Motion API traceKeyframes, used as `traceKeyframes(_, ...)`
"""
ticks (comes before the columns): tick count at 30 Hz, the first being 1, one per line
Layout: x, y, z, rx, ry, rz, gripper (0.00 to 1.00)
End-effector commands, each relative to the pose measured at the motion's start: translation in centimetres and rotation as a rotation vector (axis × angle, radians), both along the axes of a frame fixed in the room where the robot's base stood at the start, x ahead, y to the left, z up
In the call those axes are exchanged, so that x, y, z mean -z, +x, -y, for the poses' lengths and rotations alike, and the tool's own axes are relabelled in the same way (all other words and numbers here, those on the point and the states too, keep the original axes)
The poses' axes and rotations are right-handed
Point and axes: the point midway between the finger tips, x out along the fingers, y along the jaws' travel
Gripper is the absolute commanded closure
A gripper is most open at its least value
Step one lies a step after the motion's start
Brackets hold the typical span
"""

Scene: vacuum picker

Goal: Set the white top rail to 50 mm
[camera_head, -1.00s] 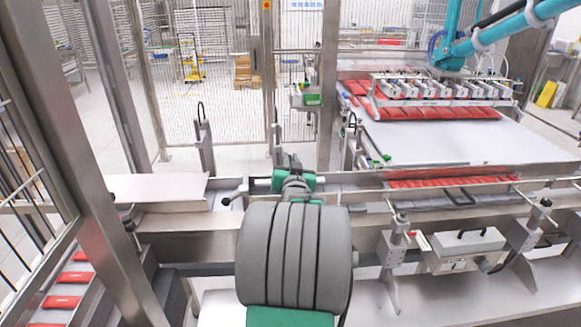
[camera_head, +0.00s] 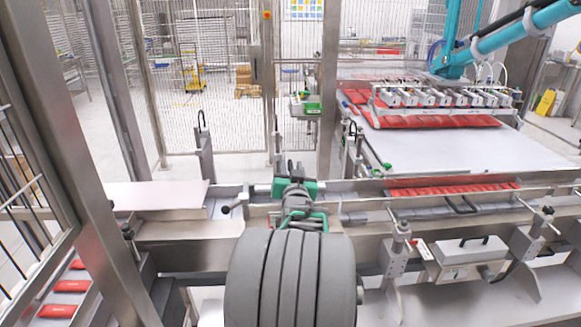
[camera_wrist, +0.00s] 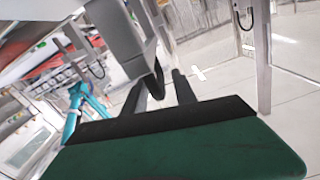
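My gripper (camera_head: 291,168), with green sides, reaches forward at the centre of the head view, over the machine's long rails. In the wrist view its two dark fingers (camera_wrist: 164,88) stand apart beyond the green housing. A grey block (camera_wrist: 120,35) with a black loop handle (camera_wrist: 157,80) shows close to the fingers; I cannot tell whether they touch it. I cannot tell for sure which part is the white top rail, and no millimetre scale can be read.
Steel posts with black loops (camera_head: 202,145) stand behind the machine. Clamps (camera_head: 400,240) and a metal box (camera_head: 468,250) line its near side. A vacuum picker head (camera_head: 440,98) hangs over red packs at right. A steel frame post (camera_head: 75,150) stands at left.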

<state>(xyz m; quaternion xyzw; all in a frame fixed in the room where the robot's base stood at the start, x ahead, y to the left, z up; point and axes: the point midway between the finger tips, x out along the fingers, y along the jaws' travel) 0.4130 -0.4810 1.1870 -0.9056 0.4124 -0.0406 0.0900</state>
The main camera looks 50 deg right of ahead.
Motion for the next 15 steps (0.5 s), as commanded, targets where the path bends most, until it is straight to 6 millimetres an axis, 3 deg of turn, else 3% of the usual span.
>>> traceKeyframes(7,0.1,-3.1,-3.5,0.001,-0.004,0.002,0.67)
traceKeyframes(15,0.0,-3.8,-4.4,0.0,-0.002,0.001,0.67)
